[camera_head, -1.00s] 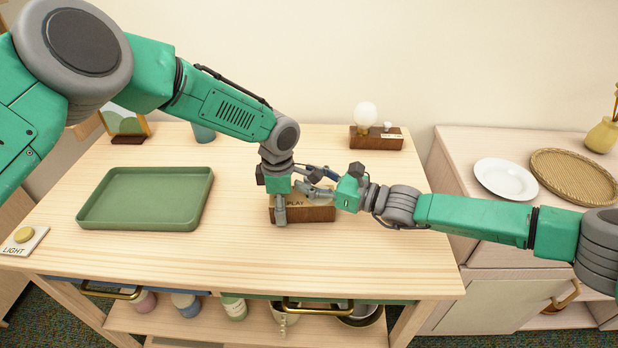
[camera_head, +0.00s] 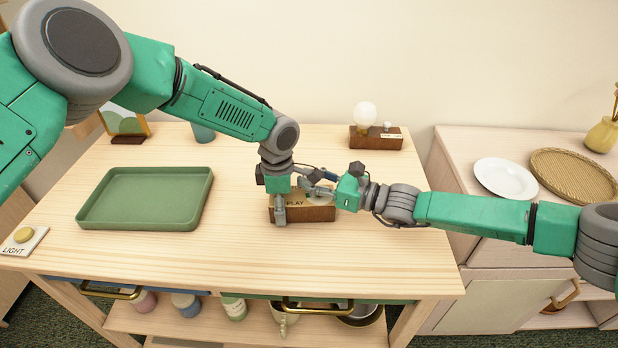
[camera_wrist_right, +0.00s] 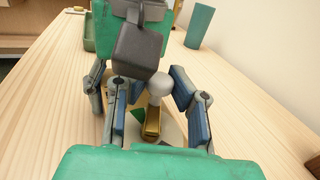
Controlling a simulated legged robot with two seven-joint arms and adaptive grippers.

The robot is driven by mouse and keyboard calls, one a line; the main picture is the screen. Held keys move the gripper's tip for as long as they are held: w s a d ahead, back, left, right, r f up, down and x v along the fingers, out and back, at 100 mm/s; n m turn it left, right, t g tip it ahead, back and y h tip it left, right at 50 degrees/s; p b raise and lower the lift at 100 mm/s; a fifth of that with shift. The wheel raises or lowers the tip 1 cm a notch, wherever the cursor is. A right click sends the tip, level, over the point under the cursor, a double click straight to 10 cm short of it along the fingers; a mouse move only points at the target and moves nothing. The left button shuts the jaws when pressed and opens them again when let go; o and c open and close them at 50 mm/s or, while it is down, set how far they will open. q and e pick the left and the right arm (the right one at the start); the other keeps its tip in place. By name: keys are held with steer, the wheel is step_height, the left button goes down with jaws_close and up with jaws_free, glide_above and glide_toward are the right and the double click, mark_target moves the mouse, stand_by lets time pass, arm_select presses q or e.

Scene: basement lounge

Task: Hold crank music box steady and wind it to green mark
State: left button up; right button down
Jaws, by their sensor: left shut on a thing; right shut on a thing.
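The music box (camera_head: 315,214) is a brown wooden block with a pale top lettered PLAY, near the middle of the table. My left gripper (camera_head: 281,212) points down and is shut on the box's left end. My right gripper (camera_head: 318,187) reaches in from the right, just above the box, and is shut on the crank. In the right wrist view, the crank's grey knob (camera_wrist_right: 160,87) stands between my right fingers, above a brass crank arm (camera_wrist_right: 152,122). A green mark (camera_wrist_right: 137,115) shows on the box top left of the arm. My grippers hide part of the box.
A green tray (camera_head: 90,215) lies at the left. A wooden block with a round bulb (camera_head: 365,115) stands behind the box, and a teal cup (camera_head: 203,133) at the back. A LIGHT button (camera_head: 24,235) is at the front left. The table's front is clear.

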steer(key=shift+s+a+n+g, duration=0.1)
steer(key=shift+n+g, duration=0.2)
steer(key=shift+g, duration=0.2)
steer(key=n+g, duration=0.2)
steer(key=g, duration=0.1)
steer(key=n+g+y, duration=0.1)
steer(key=shift+s+f+g, duration=0.1)
steer(key=shift+s+g, duration=0.2)
steer(key=shift+s, duration=0.05)
steer(key=shift+s+n+g, duration=0.25)
steer(key=shift+n+g, duration=0.85)
steer(key=shift+g, duration=0.6)
arm_select(q)
steer(key=shift+a, duration=0.1)
arm_select(e)
steer(key=c, duration=1.4)
jaws_free()
